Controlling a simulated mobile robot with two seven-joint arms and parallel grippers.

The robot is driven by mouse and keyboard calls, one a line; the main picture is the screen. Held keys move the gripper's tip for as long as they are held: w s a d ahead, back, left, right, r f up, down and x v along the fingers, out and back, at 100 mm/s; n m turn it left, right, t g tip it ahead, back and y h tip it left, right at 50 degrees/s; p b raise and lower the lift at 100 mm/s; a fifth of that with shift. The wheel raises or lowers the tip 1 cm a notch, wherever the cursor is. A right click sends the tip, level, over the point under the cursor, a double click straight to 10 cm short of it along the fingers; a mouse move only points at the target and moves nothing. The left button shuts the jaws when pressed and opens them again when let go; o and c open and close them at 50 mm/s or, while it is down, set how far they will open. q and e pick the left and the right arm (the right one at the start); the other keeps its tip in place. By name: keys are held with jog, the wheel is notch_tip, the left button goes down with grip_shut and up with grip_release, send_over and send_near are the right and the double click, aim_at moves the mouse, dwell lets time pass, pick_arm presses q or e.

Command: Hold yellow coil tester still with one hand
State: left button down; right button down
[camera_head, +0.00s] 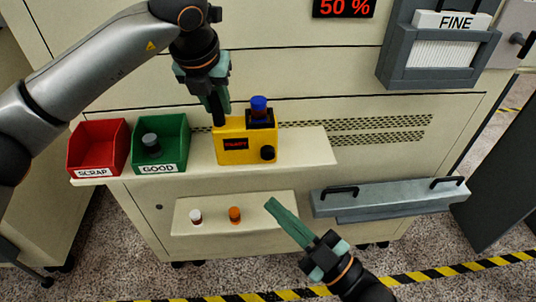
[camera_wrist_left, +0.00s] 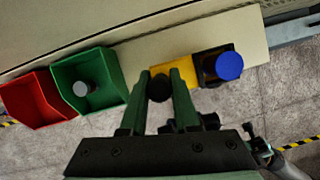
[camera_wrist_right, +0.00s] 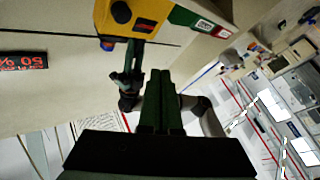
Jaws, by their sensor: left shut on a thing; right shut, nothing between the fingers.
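The yellow coil tester (camera_head: 232,149) stands on the cream shelf, with a red lit display, a black knob and a black post at its left end. A blue-topped coil (camera_head: 259,104) sits in its black socket; the blue top also shows in the left wrist view (camera_wrist_left: 229,66). My left gripper (camera_head: 217,115) reaches down from above and is shut on the tester's black post (camera_wrist_left: 160,86). My right gripper (camera_head: 272,204) is shut and empty, in front of and below the tester. The tester (camera_wrist_right: 113,21) also shows in the right wrist view.
A lower shelf (camera_head: 262,213) carries a white piece (camera_head: 196,216) and an orange piece (camera_head: 235,214). A grey handled tray (camera_head: 390,198) is at right.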

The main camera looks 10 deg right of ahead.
pick_arm(q)
jog(key=shift+f, duration=0.15)
pick_arm(e)
send_near(262, 155)
jog(key=shift+w+a+r, duration=0.3)
jog(key=shift+w+a, duration=0.15)
jog(key=shift+a, duration=0.3)
jog(key=shift+w+a+r, duration=0.25)
jog(key=shift+w+a, duration=0.2)
jog(key=shift+a, duration=0.3)
jog(key=shift+w+a+r, duration=0.3)
jog(key=shift+w+a, duration=0.15)
jog(key=shift+a, duration=0.25)
jog(key=shift+w, duration=0.45)
jog(key=shift+w, duration=0.45)
dwell(0.7)
jog(key=shift+s, duration=0.9)
jog(key=s, duration=0.5)
dwell(0.4)
